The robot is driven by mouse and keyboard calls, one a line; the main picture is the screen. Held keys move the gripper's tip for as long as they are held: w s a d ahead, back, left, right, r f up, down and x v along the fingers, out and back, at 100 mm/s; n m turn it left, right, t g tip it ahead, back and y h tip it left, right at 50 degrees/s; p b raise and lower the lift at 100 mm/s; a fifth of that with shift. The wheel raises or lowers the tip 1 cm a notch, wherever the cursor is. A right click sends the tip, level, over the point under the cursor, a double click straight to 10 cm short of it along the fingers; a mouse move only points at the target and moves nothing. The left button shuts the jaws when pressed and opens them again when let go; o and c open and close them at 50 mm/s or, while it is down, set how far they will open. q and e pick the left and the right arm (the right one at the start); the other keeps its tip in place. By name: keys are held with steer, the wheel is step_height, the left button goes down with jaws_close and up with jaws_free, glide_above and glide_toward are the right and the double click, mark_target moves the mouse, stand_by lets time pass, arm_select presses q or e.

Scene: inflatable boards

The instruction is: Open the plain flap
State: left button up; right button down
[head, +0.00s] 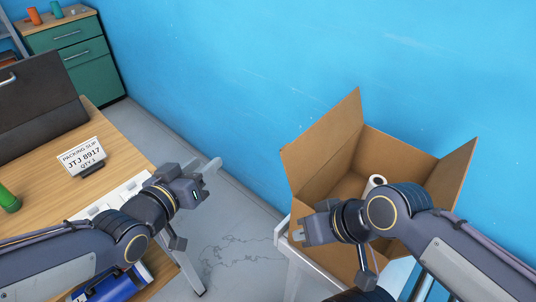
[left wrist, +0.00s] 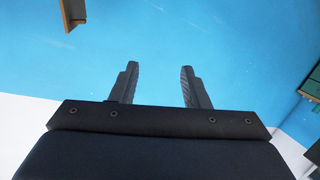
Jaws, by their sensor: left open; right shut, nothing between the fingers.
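A brown cardboard box (head: 398,150) stands at the right against the blue wall. Its left flap (head: 325,140) and right flap (head: 457,172) stand up and lean outward, and the top is open between them. No print shows on either, and I cannot tell which one is the plain flap. The near side is partly hidden by my right arm. My right gripper (head: 306,234) is shut and empty at the box's near left edge; contact is unclear. My left gripper (head: 203,192) is open and empty, left of the box; its fingers show in the left wrist view (left wrist: 158,85).
A white roll (head: 375,184) is inside the box, which rests on a pale stand (head: 299,268). A wooden table (head: 50,190) at the left holds a packing slip sign (head: 82,157), a dark case (head: 38,105) and a green item (head: 9,200). Floor shows between table and stand.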

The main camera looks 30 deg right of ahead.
mark_target(287, 150)
arm_select(q)
steer(key=s+d+m+g+h, duration=0.1)
steer(key=d, duration=0.4)
steer(key=d+m+g+h, duration=0.1)
steer(key=d+h, duration=0.1)
steer(key=d, duration=0.4)
steer(key=s+d+f+m+h, duration=0.1)
steer(key=d, duration=0.5)
steer(key=shift+s+g+h+p, duration=0.3)
steer(key=shift+s+g+h, duration=0.05)
steer(key=shift+g+h, duration=0.05)
steer(key=shift+x, duration=0.8)
jaws_close()
